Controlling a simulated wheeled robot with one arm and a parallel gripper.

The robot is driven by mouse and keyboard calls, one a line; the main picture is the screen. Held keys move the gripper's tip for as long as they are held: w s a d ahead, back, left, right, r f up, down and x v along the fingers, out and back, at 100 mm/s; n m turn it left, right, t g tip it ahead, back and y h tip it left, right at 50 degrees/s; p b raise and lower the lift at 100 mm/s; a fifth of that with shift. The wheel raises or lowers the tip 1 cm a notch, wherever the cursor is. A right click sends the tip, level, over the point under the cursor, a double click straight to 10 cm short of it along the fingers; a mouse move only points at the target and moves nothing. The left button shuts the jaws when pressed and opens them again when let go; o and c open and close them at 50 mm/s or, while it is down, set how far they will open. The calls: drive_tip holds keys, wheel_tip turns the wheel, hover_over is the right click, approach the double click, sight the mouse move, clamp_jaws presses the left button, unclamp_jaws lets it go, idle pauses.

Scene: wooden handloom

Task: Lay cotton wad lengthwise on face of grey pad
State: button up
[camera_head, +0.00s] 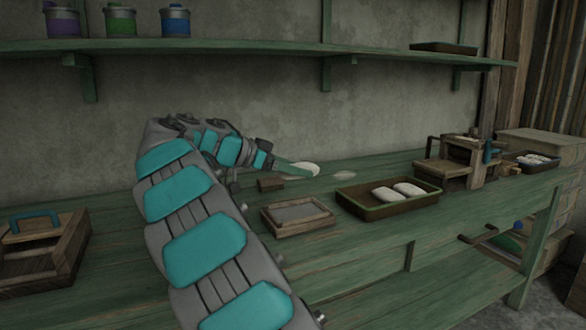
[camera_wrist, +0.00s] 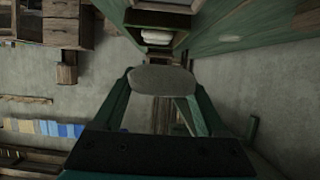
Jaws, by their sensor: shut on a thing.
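My gripper (camera_head: 297,168) reaches over the back of the green bench and is shut on a pale cotton wad (camera_head: 307,169). In the wrist view the wad (camera_wrist: 163,81) sits between the two green fingers of my gripper (camera_wrist: 162,90), looks greyish, and spans across them. The grey pad (camera_head: 297,213) lies flat in a shallow wooden frame, nearer the bench front. Its face shows bare. The wad is behind the pad and apart from it. I cannot make out the pad in the wrist view.
A brown tray (camera_head: 375,211) with two white wads is right of the pad. A small wooden block (camera_head: 271,184) lies behind the pad. A flat pale patch (camera_head: 344,175) is on the bench. A wooden device (camera_head: 455,158) stands at right, and a handled wooden box (camera_head: 40,245) at left.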

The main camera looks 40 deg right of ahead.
wheel_tip(320, 180, down, 6)
drive_tip(key=b, duration=0.2)
drive_tip(key=shift+b, duration=0.35)
drive_tip(key=shift+f+b, duration=0.7)
drive_tip(key=shift+b, duration=0.1)
drive_tip(key=shift+b, duration=0.45)
drive_tip(key=o, duration=1.2)
drive_tip(key=shift+o, duration=0.2)
drive_tip(key=shift+r, duration=0.15)
